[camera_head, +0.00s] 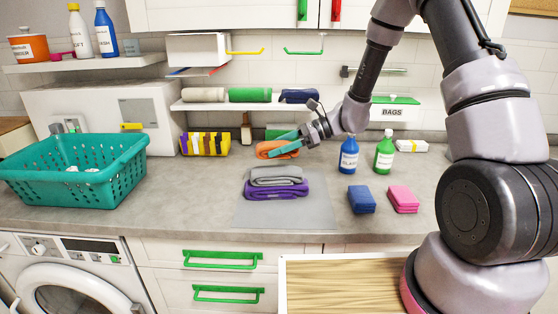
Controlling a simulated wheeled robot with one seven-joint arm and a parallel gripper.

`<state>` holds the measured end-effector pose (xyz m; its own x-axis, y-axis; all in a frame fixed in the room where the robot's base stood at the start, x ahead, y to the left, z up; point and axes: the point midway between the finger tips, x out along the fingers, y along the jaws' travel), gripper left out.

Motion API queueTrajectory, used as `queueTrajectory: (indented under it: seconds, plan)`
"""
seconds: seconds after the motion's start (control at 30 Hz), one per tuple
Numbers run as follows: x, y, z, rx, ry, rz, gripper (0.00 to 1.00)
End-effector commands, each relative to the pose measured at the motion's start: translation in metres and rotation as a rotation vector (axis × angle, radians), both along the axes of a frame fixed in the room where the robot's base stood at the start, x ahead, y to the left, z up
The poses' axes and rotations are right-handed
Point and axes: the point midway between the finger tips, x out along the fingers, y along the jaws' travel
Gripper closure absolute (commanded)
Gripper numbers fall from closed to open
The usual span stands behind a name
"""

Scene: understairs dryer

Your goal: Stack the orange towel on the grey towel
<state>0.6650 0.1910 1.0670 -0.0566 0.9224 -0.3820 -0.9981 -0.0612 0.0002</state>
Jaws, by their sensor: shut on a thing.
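The orange towel (268,151) is folded and shows behind the grey towel in the picture. My gripper (284,143) has teal fingers and is shut on the orange towel, reaching in from the right. I cannot tell whether the orange towel touches the counter or hangs just above it. The grey towel (276,175) is folded and lies on a folded purple towel (276,191). Both rest on a flat grey mat (308,211) on the counter. The top of the grey towel is bare.
Blue (349,156) and green (384,154) bottles stand right of my gripper. Blue (361,200) and pink (403,199) sponges lie right of the mat. A teal basket (75,182) stands left. A shelf (225,105) with rolled towels hangs behind. Counter left of the mat is clear.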

Motion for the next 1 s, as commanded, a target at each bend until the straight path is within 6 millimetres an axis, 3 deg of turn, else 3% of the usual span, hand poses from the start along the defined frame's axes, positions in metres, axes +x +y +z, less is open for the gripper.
queueTrajectory:
  seconds: [0.3, 0.67, 0.7, 0.77, 1.0]
  plan:
    - [0.000, 0.000, -0.040, 0.000, 0.002, 0.000, 0.87]
    - [0.000, 0.000, -0.044, 0.000, 0.001, 0.000, 0.87]
    - [0.000, 0.000, -0.044, 0.000, 0.000, 0.000, 0.23]
    - [0.000, 0.000, -0.044, 0.000, 0.000, 0.000, 0.01]
    - [0.000, 0.000, -0.044, 0.000, 0.000, 0.000, 0.01]
